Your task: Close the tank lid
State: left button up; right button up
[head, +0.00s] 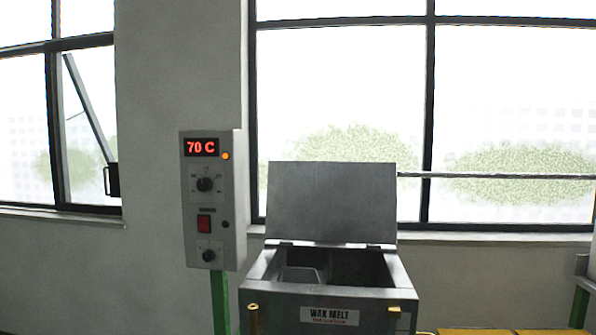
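The wax melt tank (330,292) is a grey metal box with a "WAX MELT" label on its front, at the lower middle of the head view. Its grey lid (333,203) stands upright at the back edge, so the tank is open. Inside the dark opening there is a lighter grey shape on the left; I cannot tell what it is. Neither of my grippers shows in the head view.
A control box (213,200) reading 70 C stands on a green post (219,303) just left of the tank. A thin horizontal bar (500,176) runs right from beside the lid. A yellow surface (500,331) lies at the lower right. Windows are behind.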

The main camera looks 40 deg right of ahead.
aim_at(330, 202)
jog(key=i+j+u, duration=0.2)
jog(key=j, duration=0.2)
jog(key=i+j+u, duration=0.25)
jog(key=j, duration=0.15)
jog(key=i+j+u, duration=0.25)
jog(key=i, duration=0.2)
jog(key=i+j+u, duration=0.2)
jog(key=i, duration=0.3)
jog(key=i+z, duration=0.45)
jog(key=i+j+z, duration=0.25)
jog(key=i+z, duration=0.2)
jog(key=i+l+z, duration=0.1)
jog(key=i+z, duration=0.8)
jog(key=z, duration=0.15)
jog(key=i+z, duration=0.9)
jog(key=i+j+z, duration=0.7)
jog(key=z, duration=0.15)
jog(key=i, duration=0.1)
